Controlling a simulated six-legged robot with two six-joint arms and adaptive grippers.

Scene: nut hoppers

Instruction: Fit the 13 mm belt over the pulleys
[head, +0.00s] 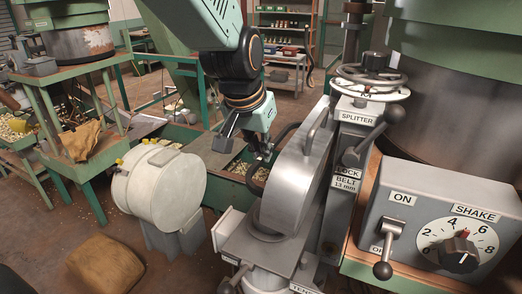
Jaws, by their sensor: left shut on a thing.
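My left gripper (262,150) reaches down from the top centre, just left of the grey metal guard. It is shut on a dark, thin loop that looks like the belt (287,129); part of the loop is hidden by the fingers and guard. The guard (290,180) is a rounded steel cover with a bar handle, standing tilted on the machine. No pulleys can be made out. A plate reading LOCK and BELT 13 mm (347,180) is on the column to its right. My right gripper is not in view.
A SPLITTER handwheel (371,78) tops the column. A grey control box (440,232) with an ON lever (388,240) and SHAKE dial is at right. A pale drum (160,185) stands left of the guard. A sack (104,268) lies on the floor. Green trays of nuts are behind.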

